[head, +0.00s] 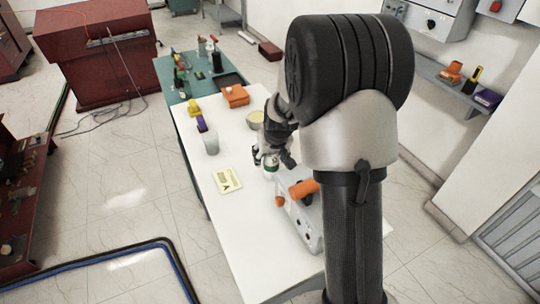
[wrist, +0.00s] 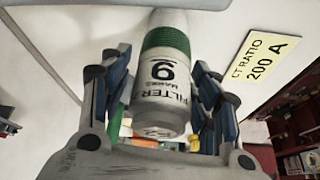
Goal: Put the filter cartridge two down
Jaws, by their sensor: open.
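The filter cartridge (head: 270,166) is a white cylinder with a green band, on or just above the white table, partly hidden by my gripper (head: 272,155) in the head view. In the wrist view the cartridge (wrist: 162,85) lies between the two fingers of my gripper (wrist: 160,68), its printed label with the word FILTER and a large digit facing the camera. The fingers are open, one on each side of it, with a visible gap at least on the left. I cannot tell whether its base touches the table.
A yellow CT RATIO 200 A card (head: 227,180) lies left of the cartridge. A grey device with orange parts (head: 300,212) stands close in front. A grey cup (head: 211,144), a bowl (head: 255,118) and an orange box (head: 235,96) stand farther back. The table's front left is clear.

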